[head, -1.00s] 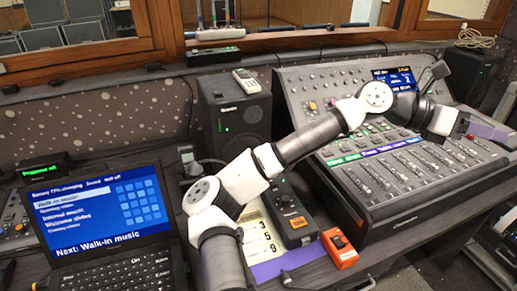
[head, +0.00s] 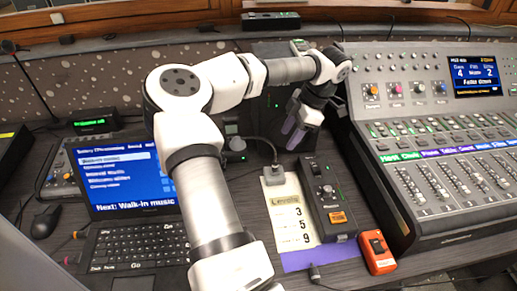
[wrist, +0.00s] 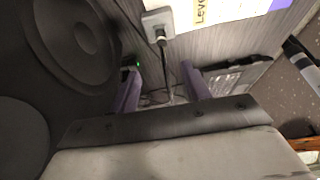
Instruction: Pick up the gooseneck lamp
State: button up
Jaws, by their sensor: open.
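The gooseneck lamp appears to be the thin dark neck on a small grey base (head: 272,174) at the top of the levels sheet. Its neck arcs left towards a small dark head (head: 237,143) behind the laptop's right edge. My gripper (head: 291,134) is open and empty, right of the neck and above the desk by the speaker. In the wrist view the purple fingers (wrist: 162,80) stand apart. The lamp base (wrist: 158,20) lies beyond them, and a thin dark line runs from it into the gap. I cannot tell whether the fingers touch it.
A black speaker (wrist: 75,35) is close beside my gripper. A black box with a knob (head: 326,195), an orange box (head: 377,252), a laptop (head: 125,180) and the large fader console (head: 440,165) crowd the desk. My arm crosses above the laptop's right side.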

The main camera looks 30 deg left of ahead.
jog(key=x, duration=0.3)
jog(key=shift+f, duration=0.3)
jog(key=shift+p+x, duration=1.3)
jog(key=shift+x, duration=1.55)
jog(key=shift+s+d, duration=0.15)
jog(key=shift+s, duration=0.05)
grip_shut()
jog(key=shift+r, duration=0.1)
notch_tip(320, 180, up, 19)
jog(key=b, duration=0.4)
notch_tip(320, 180, up, 4)
jog(key=p, duration=0.3)
send_over(277, 161)
